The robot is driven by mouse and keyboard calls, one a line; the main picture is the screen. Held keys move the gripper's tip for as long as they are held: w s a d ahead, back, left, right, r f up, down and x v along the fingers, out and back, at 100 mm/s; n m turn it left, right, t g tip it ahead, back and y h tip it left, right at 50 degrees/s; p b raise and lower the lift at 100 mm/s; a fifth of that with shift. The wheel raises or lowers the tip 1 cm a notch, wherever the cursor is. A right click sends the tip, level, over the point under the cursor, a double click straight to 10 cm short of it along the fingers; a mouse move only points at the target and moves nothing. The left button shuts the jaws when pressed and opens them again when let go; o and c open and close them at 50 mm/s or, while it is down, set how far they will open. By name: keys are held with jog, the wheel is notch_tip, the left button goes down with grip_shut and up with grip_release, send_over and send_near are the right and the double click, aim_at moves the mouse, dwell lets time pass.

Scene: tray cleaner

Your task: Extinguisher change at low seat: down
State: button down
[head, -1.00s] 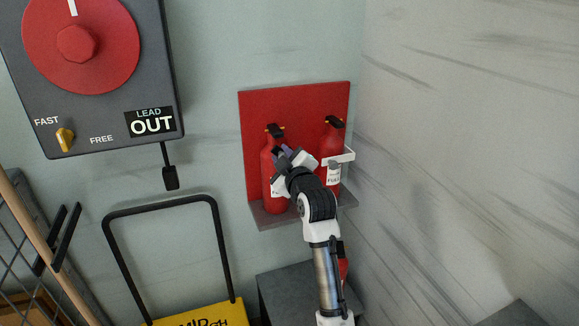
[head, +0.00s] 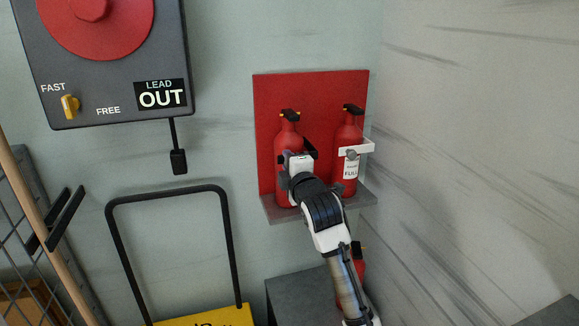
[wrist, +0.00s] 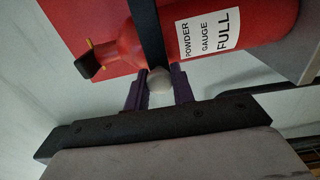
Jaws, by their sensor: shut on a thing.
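Two red extinguishers stand side by side on a grey shelf (head: 352,203) against a red board (head: 270,98). My gripper (wrist: 158,88) is at the left extinguisher (head: 290,137), partly hiding it in the head view. In the wrist view that extinguisher (wrist: 275,12) carries a "POWDER GAUGE FULL" label, and a black strap (wrist: 150,30) crosses it. My purple fingers are shut on a pale round knob (wrist: 159,80) at the strap. The right extinguisher (head: 350,135) has a white band (head: 357,148) with a grey knob. A third red extinguisher (head: 358,262) is lower, partly behind my arm.
A dark grey box (head: 295,297) stands below the shelf. A black-handled yellow item (head: 215,315) is to its left. A dark panel (head: 100,75) with a red dial hangs on the wall at upper left. A pale side wall (head: 470,150) closes the right.

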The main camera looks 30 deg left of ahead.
jog(key=shift+f, duration=0.15)
dwell(0.4)
jog(key=c, duration=1.3)
grip_release()
jog(key=shift+o, duration=0.2)
jog(key=b+v, duration=0.1)
jog(key=v, duration=1.3)
